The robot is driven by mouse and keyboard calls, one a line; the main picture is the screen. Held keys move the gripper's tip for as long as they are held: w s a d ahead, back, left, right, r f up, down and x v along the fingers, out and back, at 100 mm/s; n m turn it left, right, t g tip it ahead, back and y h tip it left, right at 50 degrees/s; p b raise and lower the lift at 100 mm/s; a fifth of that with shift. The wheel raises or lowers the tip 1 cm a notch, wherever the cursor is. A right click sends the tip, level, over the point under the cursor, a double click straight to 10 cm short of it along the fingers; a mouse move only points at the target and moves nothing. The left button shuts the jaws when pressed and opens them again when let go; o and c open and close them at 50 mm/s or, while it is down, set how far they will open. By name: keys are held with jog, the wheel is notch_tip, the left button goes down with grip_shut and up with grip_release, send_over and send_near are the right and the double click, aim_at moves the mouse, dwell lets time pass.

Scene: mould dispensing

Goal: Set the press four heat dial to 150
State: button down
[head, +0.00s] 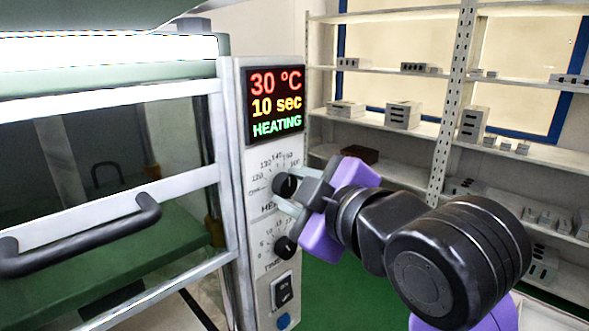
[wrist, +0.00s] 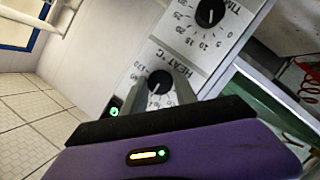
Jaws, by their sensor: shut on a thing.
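The press control panel (head: 262,218) stands right of the press door. Its display (head: 275,103) reads 30 °C, 10 sec, HEATING. The black heat dial (head: 284,186) sits below the display, with scale numbers around it, 120, 130, 140 and 150 among them. My gripper (head: 286,190) reaches in from the right, its grey fingers shut on the heat dial. In the wrist view the heat dial (wrist: 159,84) lies between the fingertips, beside the HEAT °C label. The dial's pointer setting is too small to read surely. The time dial (head: 285,247) is below, and it also shows in the wrist view (wrist: 209,12).
A switch (head: 283,291) and a blue button (head: 284,321) are low on the panel. The press door has a dark handle (head: 85,236) at left. Shelves (head: 400,125) with grey mould blocks stand behind my arm at right.

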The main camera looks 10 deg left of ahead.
jog(key=m+g, duration=0.1)
jog(key=m, duration=0.1)
jog(key=r+m+g+y, duration=0.1)
jog(key=m, duration=0.1)
jog(key=shift+r, duration=0.1)
jog(key=shift+m+g, duration=0.3)
dwell(0.4)
jog(key=c, duration=1)
grip_release()
jog(key=shift+f, duration=0.2)
jog(key=shift+d, duration=0.15)
jog(key=b+v, duration=0.1)
jog(key=v, duration=0.6)
jog(key=shift+s+d+r+b, duration=0.2)
jog(key=shift+s+d+b, duration=0.05)
jog(key=shift+b, duration=0.15)
